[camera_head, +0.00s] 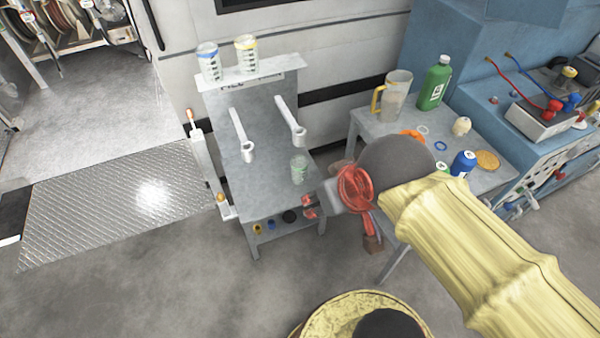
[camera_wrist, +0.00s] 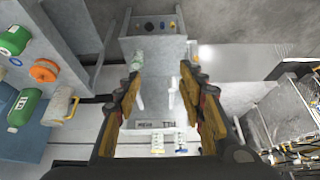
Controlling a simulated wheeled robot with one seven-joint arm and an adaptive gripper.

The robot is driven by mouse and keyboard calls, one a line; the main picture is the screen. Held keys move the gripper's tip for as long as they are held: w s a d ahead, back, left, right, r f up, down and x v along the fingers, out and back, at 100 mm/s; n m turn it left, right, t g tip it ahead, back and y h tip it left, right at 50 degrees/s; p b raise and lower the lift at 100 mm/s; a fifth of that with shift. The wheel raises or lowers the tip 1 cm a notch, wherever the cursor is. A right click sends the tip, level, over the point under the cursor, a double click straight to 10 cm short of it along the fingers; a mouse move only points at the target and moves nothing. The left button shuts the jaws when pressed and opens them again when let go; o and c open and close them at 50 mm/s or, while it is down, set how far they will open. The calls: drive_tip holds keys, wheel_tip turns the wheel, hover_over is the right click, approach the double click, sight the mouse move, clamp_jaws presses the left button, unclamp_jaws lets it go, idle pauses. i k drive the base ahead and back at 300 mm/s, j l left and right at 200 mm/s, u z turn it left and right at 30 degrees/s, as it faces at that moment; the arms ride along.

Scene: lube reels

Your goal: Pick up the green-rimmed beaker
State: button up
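The green-rimmed beaker (camera_head: 299,169) is a small clear cup standing upright on the lower right of the grey stand's sloping-looking top (camera_head: 262,170). In the wrist view the beaker (camera_wrist: 137,60) shows just beyond the tip of the left finger, partly hidden by it. My gripper (camera_wrist: 161,78) is open and empty, its two fingers wide apart over the stand. In the head view my gripper (camera_head: 310,206) is seen from behind, to the right of the stand and near the beaker, its fingers largely hidden; I see no contact.
A blue-rimmed beaker (camera_head: 209,62) and a yellow-rimmed beaker (camera_head: 246,54) stand on the stand's back shelf. Two pale wrench-like bars (camera_head: 242,135) lie on its top. A table to the right holds a jug (camera_head: 394,97), a green bottle (camera_head: 434,84) and a blue can (camera_head: 463,164).

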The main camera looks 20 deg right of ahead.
sight(299, 162)
drive_tip(key=i+j, duration=0.1)
drive_tip(key=j, duration=0.25)
drive_tip(key=i+j, duration=0.1)
drive_tip(key=j, duration=0.25)
drive_tip(key=j+z, duration=0.4)
drive_tip(key=i+j+z, duration=0.1)
drive_tip(key=z, duration=0.3)
drive_tip(key=j+z, duration=0.35)
drive_tip(key=z, duration=0.6)
